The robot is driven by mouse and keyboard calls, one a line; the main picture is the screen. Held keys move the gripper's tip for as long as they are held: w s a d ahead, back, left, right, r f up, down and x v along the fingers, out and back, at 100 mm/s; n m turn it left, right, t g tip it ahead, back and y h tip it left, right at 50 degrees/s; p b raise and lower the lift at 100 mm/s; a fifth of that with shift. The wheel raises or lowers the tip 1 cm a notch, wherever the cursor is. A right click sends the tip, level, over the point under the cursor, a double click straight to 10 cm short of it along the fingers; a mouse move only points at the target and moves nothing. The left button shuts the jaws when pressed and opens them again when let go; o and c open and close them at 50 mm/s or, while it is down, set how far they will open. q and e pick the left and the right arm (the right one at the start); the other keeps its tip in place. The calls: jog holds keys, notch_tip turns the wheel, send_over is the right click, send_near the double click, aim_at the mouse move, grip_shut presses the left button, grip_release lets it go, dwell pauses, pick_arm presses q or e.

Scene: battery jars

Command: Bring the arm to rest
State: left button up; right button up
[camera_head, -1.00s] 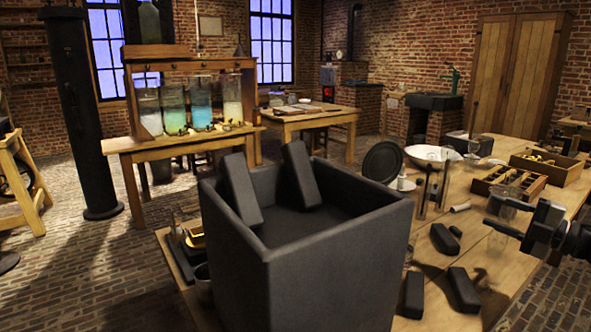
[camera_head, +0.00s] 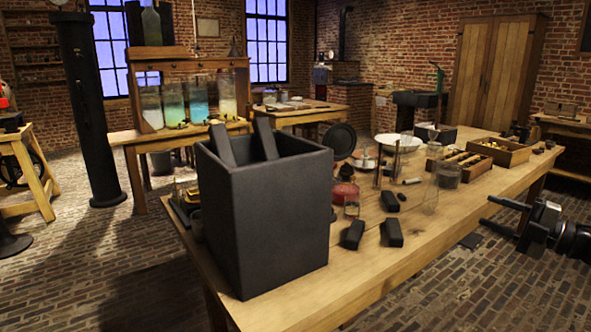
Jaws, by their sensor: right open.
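My right gripper (camera_head: 510,216) shows at the right of the head view, its arm coming in from the right edge. Its two fingers point left and stand apart, with nothing between them. It is off the right long side of the wooden table (camera_head: 309,291), over the brick floor, and touches nothing that I can see. My left gripper is not in view.
A tall black open box (camera_head: 270,228) stands at the table's near end with two dark blocks sticking out. Black blocks (camera_head: 392,233), glass jars (camera_head: 446,174) and a wooden tray (camera_head: 499,153) crowd the table.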

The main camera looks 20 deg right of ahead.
jog(key=a+f+m+h+p, duration=0.1)
jog(key=a+f+m+h, duration=0.2)
jog(key=a+f+m, duration=1.3)
jog(key=s+a+f+m+g, duration=0.1)
jog(key=s+a, duration=0.4)
jog(key=a, duration=0.5)
jog(key=s+a+f+m+g+h, duration=0.1)
jog(key=s+a+f+g, duration=0.2)
jog(key=a, duration=0.8)
jog(key=s+a+f+m+g+p, duration=0.1)
jog(key=s+a+f, duration=0.3)
jog(key=s+a, duration=0.4)
jog(key=shift+a+f+g+h, duration=0.25)
jog(key=shift+a+g+h, duration=0.25)
jog(key=shift+a, duration=0.65)
jog(key=shift+c, duration=0.3)
